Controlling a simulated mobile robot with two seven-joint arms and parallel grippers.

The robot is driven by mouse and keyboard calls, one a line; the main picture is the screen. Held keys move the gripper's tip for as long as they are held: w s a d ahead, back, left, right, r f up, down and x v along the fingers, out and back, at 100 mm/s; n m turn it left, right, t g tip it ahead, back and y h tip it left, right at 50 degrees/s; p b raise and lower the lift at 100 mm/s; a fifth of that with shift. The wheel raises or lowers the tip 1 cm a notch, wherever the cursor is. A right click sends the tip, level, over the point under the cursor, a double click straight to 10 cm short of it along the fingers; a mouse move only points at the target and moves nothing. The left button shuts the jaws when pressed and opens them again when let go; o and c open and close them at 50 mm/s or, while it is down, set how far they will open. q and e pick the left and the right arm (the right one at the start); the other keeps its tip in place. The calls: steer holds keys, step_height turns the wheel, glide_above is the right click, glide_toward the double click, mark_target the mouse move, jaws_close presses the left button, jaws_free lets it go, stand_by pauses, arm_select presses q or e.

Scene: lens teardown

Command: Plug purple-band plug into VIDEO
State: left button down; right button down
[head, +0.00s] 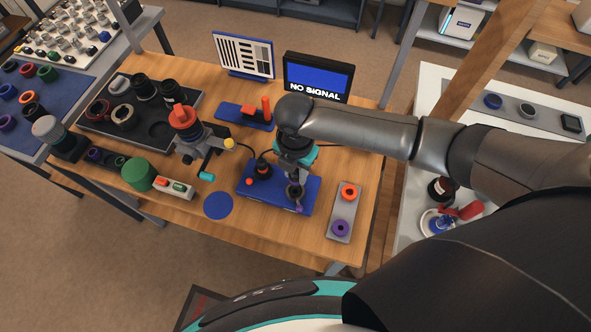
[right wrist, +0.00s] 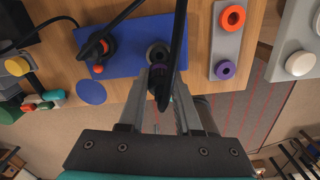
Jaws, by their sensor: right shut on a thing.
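My right gripper (head: 295,185) is over the blue board (head: 254,190), shut on the purple-band plug. In the right wrist view its fingers (right wrist: 160,100) stand on both sides of the black plug (right wrist: 162,88); a bit of purple (right wrist: 158,67) shows at its far end. A black cable rises from the plug. A dark round socket (right wrist: 157,50) on the board lies right by the plug's end. I cannot tell whether they touch, and I cannot read a VIDEO label. The monitor (head: 317,78) reads NO SIGNAL. My left gripper is not in view.
Another black connector (head: 262,168) with a cable stands on the board's left part. A grey strip (head: 343,212) with orange and purple rings lies to the right. A red-topped device (head: 186,120), a green cylinder (head: 138,174) and a black tray (head: 158,132) fill the left.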

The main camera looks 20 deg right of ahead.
step_height(320, 180, down, 3)
steer(key=b, duration=0.3)
steer(key=shift+f, duration=0.15)
steer(key=shift+f+b, duration=0.4)
steer(key=shift+f, duration=0.35)
steer(key=shift+p, duration=0.7)
steer(key=shift+s+f, duration=0.1)
steer(key=shift+f, duration=0.95)
stand_by(2.0)
steer(key=c, duration=0.5)
jaws_free()
steer(key=shift+r, duration=0.1)
step_height(320, 180, up, 15)
steer(key=shift+r+p, duration=0.1)
steer(key=shift+p, duration=1)
